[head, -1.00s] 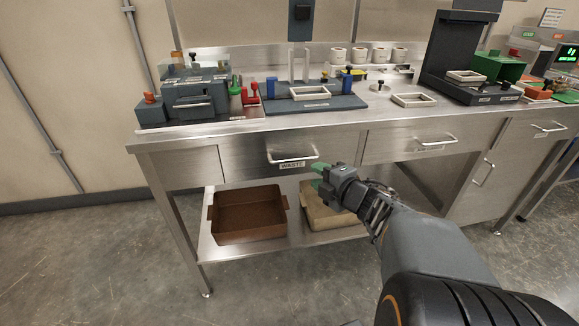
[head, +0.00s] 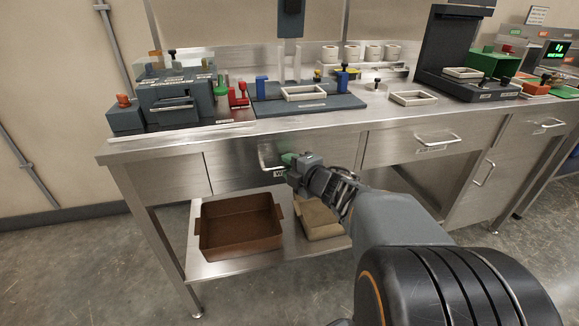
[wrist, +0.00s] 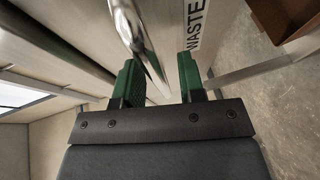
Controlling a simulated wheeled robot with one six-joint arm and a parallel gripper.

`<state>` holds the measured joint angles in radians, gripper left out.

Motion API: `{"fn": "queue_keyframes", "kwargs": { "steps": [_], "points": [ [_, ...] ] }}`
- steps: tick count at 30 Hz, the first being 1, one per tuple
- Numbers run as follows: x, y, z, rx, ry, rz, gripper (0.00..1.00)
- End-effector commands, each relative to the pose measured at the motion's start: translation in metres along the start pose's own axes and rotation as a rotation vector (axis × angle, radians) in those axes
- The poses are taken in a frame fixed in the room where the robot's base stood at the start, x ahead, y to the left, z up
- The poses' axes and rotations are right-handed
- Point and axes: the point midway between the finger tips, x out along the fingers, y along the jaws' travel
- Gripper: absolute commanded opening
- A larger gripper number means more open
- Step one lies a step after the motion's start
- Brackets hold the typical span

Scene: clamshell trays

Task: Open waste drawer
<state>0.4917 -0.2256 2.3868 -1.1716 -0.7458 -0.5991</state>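The waste drawer (head: 232,172) is shut, its steel front flush below the worktop. Its bar handle (head: 264,158) is partly hidden by my gripper (head: 289,159), which is at the handle's right part. In the wrist view the handle (wrist: 128,24) runs down from the top toward the gap between my two green fingers (wrist: 164,78). The fingers are apart, and the bar is close to the left one; I cannot tell whether they touch. The WASTE label (wrist: 195,22) shows beside the right finger and is mostly covered in the head view.
Another drawer (head: 385,149) with a bar handle is to the right. A brown bin (head: 240,247) and a tan bin (head: 318,232) stand on the lower shelf (head: 226,267). Trays and equipment fill the worktop (head: 200,143). The floor at the front left is clear.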

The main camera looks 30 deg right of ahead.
Motion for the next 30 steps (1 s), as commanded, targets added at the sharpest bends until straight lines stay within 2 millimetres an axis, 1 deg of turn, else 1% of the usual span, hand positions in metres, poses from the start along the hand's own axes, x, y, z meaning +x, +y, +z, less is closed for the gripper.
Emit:
{"fn": "queue_keyframes", "kwargs": {
  "steps": [5,16,17,26,27,30],
  "points": [
    [0.0009,0.0002,-0.0025,-0.001,0.006,0.0,0.37],
    [0.0004,0.0002,-0.0015,-0.001,0.003,0.0,0.01],
    [0.0003,0.0002,-0.0013,0.0,0.003,0.0,0.0],
    [-0.0001,0.0001,-0.0001,0.0,0.0,0.0,0.0],
    [-0.0005,0.0001,0.0025,0.001,0.0,0.0,0.0],
    [0.0016,0.0,0.001,0.0,-0.001,-0.001,0.0]
  ]
}}
